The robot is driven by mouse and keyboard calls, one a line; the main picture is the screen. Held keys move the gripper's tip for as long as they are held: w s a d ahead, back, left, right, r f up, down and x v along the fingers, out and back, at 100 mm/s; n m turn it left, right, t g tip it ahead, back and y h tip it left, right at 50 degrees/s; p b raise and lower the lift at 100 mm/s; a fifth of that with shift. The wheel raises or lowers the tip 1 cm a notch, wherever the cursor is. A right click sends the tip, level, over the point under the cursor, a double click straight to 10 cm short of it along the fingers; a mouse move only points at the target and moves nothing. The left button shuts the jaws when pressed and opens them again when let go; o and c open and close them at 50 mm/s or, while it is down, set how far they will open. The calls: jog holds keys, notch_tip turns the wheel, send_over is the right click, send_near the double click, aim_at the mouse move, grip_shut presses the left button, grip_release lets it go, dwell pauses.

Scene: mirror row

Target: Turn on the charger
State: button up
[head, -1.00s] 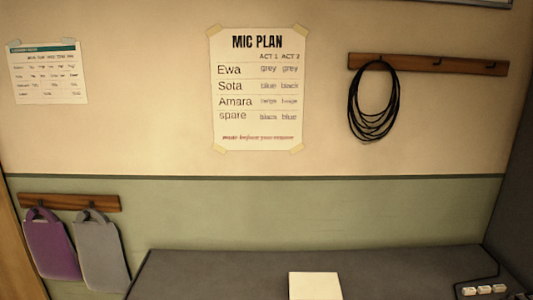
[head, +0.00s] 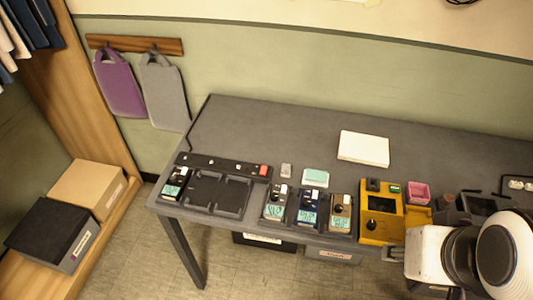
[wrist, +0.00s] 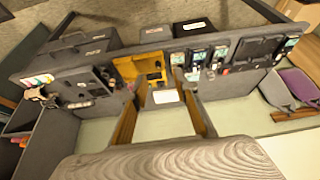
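The charger (head: 222,194) is a dark dock at the table's left end. A strip along its back carries a red switch (head: 263,170) at its right end; I cannot tell the switch's position. A dark pack with a lit screen (head: 175,183) sits in its left bay, and the middle area is empty. The charger also shows at the right of the wrist view (wrist: 257,50). My gripper (wrist: 165,118) is open and empty in the wrist view, its two fingers apart. It is well to the right of the charger; its fingertips are unclear in the head view.
Three packs with lit screens (head: 312,207) stand right of the charger. A yellow device (head: 381,220), pink box (head: 418,192), white pad (head: 363,148), and small grey (head: 286,170) and pale green (head: 315,177) blocks are on the table (head: 250,120). Bags hang on the wall.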

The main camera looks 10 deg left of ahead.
aim_at(264, 167)
jog(key=w+a+f+n+g, duration=0.1)
jog(key=w+a+f, duration=0.5)
jog(key=w+a, duration=0.2)
jog(key=w+a+f+n, duration=0.1)
jog(key=w+a+f, duration=0.5)
jog(key=w+a, duration=0.2)
jog(key=w+a+f+g+h, duration=0.1)
jog(key=w+a+f, duration=0.5)
jog(key=w+a, duration=0.2)
jog(key=shift+a+n+g, duration=0.3)
jog(key=shift+a+n, duration=0.1)
jog(key=shift+a, duration=0.6)
jog(key=w+a+r+m+t, duration=0.1)
jog(key=w+a+m+t, duration=0.1)
jog(key=w+a, duration=0.3)
jog(key=shift+w+m+y, duration=0.4)
jog(key=shift+w+m, duration=0.3)
jog(key=shift+w, duration=0.4)
jog(key=shift+x, duration=3.85)
